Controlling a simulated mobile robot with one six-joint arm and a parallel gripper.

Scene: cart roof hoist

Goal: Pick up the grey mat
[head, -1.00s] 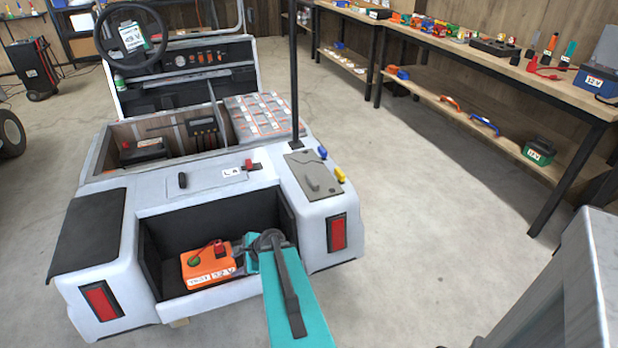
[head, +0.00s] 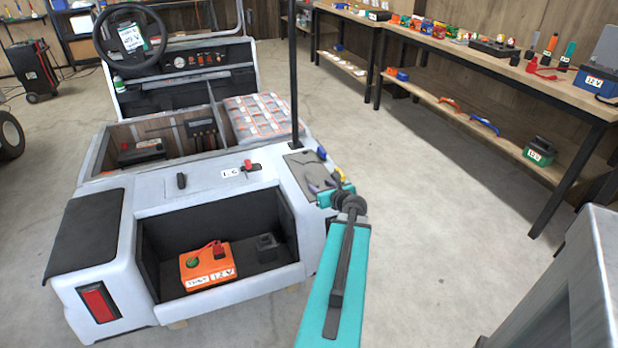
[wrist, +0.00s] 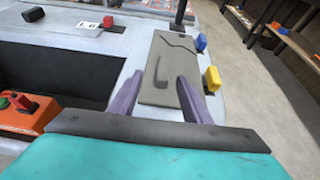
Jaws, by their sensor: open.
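The grey mat (head: 303,162) lies flat on the right rear corner of the white cart. It also shows in the wrist view (wrist: 173,56), with a dark irregular line across its far part and a narrow raised tab near its middle. My gripper (head: 321,186) is at the near edge of the mat. In the wrist view its two purple fingers (wrist: 160,82) are apart and empty, over or beside the near part of the mat, with the tab between them. I cannot tell whether they touch the mat. In the head view my gripper hides the mat's near right part.
Blue (wrist: 201,43) and yellow (wrist: 212,79) knobs stand close to the mat's right side. A black post (head: 294,75) rises behind it. An orange battery box (head: 207,267) sits in the open rear bay. A workbench (head: 480,62) lines the right; the floor between is clear.

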